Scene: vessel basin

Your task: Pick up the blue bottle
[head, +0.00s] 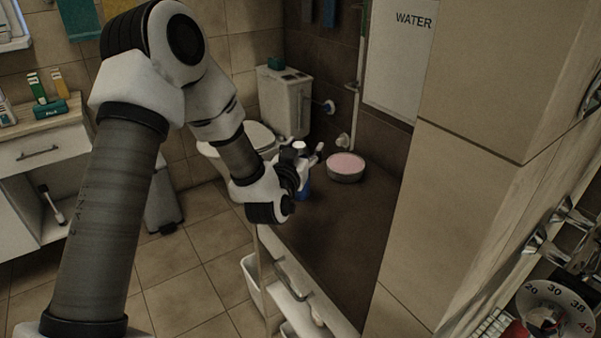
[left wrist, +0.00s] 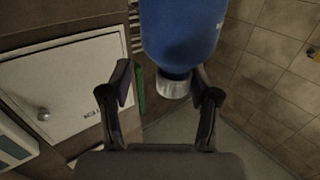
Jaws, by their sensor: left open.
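My left gripper (left wrist: 161,82) is open, with one finger on each side of the bottle's cap end. The right finger looks very near the bottle; I cannot tell whether it touches. My right gripper is not in view.
A round basin with pink contents (head: 346,167) stands right of the bottle. A toilet (head: 250,138) is behind and left. A tiled wall (head: 470,170) rises on the right. Tiled floor (head: 190,285) is open at left.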

